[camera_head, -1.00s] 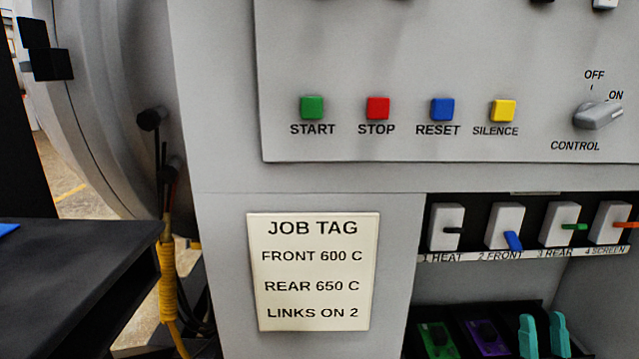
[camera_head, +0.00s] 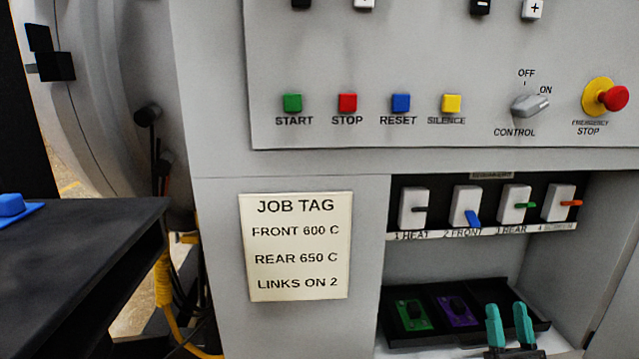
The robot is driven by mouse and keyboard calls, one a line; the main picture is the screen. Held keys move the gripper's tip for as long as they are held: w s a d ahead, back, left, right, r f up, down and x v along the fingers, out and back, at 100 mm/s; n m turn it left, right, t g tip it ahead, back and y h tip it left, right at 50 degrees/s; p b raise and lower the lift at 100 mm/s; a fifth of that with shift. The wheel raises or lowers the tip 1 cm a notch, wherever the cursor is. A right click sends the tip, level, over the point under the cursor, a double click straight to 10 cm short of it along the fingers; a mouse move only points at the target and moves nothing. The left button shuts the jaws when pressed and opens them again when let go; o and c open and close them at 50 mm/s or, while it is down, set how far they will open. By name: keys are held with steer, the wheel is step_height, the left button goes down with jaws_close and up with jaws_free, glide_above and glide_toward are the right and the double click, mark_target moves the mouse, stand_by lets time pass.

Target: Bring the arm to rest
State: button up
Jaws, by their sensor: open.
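My gripper (camera_head: 508,312) shows at the bottom right of the head view, as two upright teal fingertips with a clear gap between them. It is open, with nothing seen between the fingers. In the picture it overlaps the front right of a black tray (camera_head: 535,327); whether it touches the tray I cannot tell. The rest of my arm is below the frame.
The tray sits in a recess and holds a green piece (camera_head: 412,314) and a purple piece (camera_head: 457,310). Above are several switches, including a blue-levered one (camera_head: 466,207), and a red emergency stop (camera_head: 612,98). A dark table (camera_head: 80,265) stands left, near yellow cabling (camera_head: 163,275).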

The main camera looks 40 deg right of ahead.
steer(key=w+a+f+n+g+y, duration=0.1)
steer(key=w+a+f+g+y, duration=0.3)
steer(key=f, duration=0.3)
steer(key=w+a+f+g+y, duration=0.4)
steer(key=w+a+f+g, duration=0.1)
steer(key=f, duration=0.1)
steer(key=s+a+f+n+g+y, duration=0.2)
steer(key=s+a+f+g+y, duration=0.1)
steer(key=s+a+f+g, duration=0.4)
steer(key=s+a+f+n+g+y, duration=0.25)
steer(key=s+a, duration=0.25)
steer(key=a, duration=0.4)
steer(key=s+a+n+g+y, duration=0.1)
steer(key=s+a+g+y, duration=0.15)
steer(key=s+a, duration=0.4)
step_height(320, 180, up, 23)
steer(key=d+p, duration=0.2)
steer(key=p, duration=2.1)
steer(key=shift+s+r+g+h+p, duration=0.2)
steer(key=shift+s+g+h+p, duration=0.1)
steer(key=shift+s+g+h, duration=0.15)
